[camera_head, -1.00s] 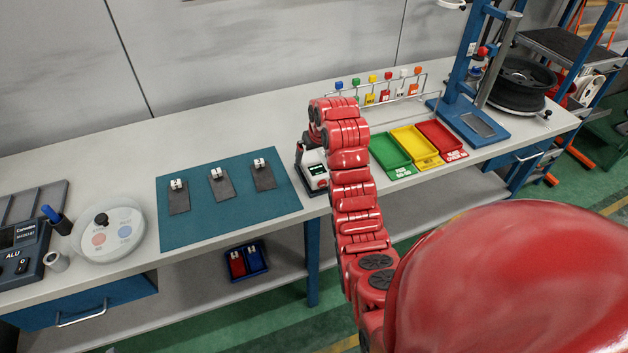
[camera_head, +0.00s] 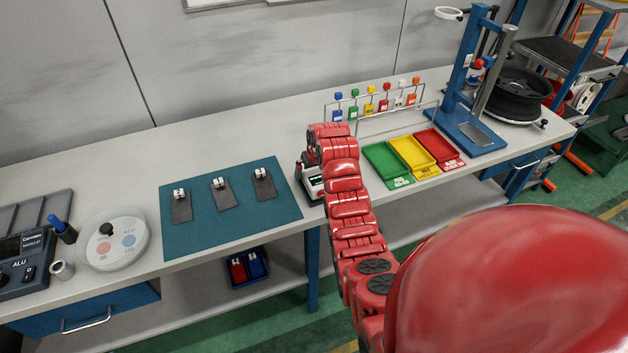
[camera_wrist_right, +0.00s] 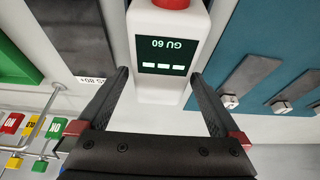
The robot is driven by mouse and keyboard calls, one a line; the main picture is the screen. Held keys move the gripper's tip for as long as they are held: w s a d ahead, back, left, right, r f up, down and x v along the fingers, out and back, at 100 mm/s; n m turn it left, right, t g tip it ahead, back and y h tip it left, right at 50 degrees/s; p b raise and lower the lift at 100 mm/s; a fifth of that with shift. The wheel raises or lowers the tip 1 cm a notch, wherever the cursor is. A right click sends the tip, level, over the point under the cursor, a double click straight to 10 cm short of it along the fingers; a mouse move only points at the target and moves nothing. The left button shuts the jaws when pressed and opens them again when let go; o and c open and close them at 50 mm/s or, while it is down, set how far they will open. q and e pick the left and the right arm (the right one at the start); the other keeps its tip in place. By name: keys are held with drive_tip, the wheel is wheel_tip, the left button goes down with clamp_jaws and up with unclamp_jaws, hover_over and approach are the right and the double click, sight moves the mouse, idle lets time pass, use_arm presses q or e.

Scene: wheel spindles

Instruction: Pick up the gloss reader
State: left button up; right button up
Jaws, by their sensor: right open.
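The gloss reader (camera_head: 314,184) is a small white device on the bench, to the right of the teal mat and partly hidden by my right arm. In the right wrist view the gloss reader (camera_wrist_right: 164,88) shows a dark display reading "GU 60" and a red part at its top edge. My right gripper (camera_wrist_right: 160,74) is open, with one dark finger at each side of the reader's body. A narrow gap shows at the left finger; contact at the right finger is unclear. In the head view the fingers are mostly hidden behind the arm. My left gripper is out of view.
Green (camera_head: 386,163), yellow (camera_head: 413,156) and red (camera_head: 440,146) trays stand right of the reader, with a wire rack of coloured tags (camera_head: 370,103) behind. The teal mat (camera_head: 235,220) holds three grey tagged plates. The bench behind the mat is clear.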

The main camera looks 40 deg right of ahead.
drive_tip(key=shift+f+b, duration=0.25)
drive_tip(key=shift+b, duration=0.1)
idle(0.5)
clamp_jaws()
idle(0.3)
